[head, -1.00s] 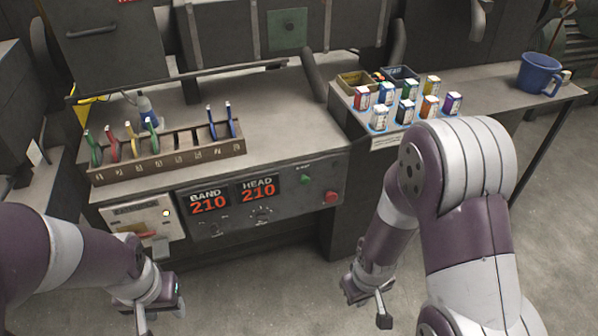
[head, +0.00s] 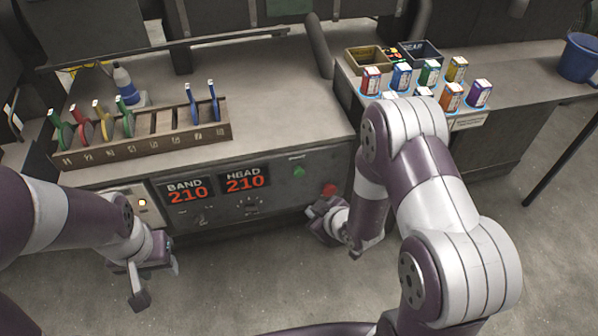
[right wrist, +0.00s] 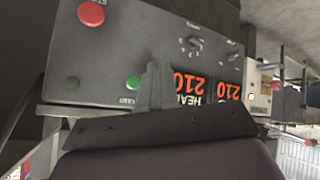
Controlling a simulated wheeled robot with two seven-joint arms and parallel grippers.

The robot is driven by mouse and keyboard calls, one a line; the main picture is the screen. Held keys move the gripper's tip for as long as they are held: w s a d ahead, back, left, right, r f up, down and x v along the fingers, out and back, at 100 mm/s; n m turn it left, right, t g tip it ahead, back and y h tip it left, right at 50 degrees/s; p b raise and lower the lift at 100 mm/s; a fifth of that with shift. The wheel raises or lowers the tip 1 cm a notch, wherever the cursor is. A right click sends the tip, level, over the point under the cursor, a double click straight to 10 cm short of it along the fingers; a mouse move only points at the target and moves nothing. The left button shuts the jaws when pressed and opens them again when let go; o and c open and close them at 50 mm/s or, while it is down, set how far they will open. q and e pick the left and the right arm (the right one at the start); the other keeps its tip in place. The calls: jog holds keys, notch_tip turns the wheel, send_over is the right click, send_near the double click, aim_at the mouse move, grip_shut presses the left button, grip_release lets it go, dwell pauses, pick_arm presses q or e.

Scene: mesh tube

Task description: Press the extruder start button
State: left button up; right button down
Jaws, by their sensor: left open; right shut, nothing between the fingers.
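The green start button (head: 299,171) is on the front panel of the machine, to the right of the HEAD display, with a small label above it. It also shows in the right wrist view (right wrist: 133,82), just left of the shut fingers of my right gripper (right wrist: 155,88). In the head view my right gripper (head: 322,216) is in front of the panel, below and right of the green button. I see no contact with the button. My left gripper (head: 150,278) is open and empty, in front of the panel's left end.
A red button (head: 330,190) sits just above my right gripper. The BAND (head: 187,191) and HEAD (head: 245,180) displays both read 210. A tool rack (head: 148,138) and a bottle (head: 123,80) stand on the machine top. Small boxes (head: 452,97) stand on the right table.

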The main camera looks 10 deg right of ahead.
jog(key=shift+w+d+f, duration=0.1)
jog(key=shift+w, duration=0.05)
send_near(299, 177)
jog(key=shift+w+a+f+b, duration=0.15)
jog(key=shift+w+a+f, duration=0.2)
jog(key=shift+f, duration=0.5)
jog(key=shift+w+a+f+b, duration=0.2)
jog(key=shift+w+f, duration=0.25)
jog(key=shift+f, duration=0.4)
jog(key=shift+w+a+f+b, duration=0.1)
jog(key=shift+w+a+f, duration=0.3)
jog(key=shift+f, duration=0.4)
jog(key=shift+w, duration=0.1)
jog(key=shift+w, duration=0.35)
jog(key=shift+w, duration=0.85)
dwell(0.8)
jog(key=shift+s, duration=1.25)
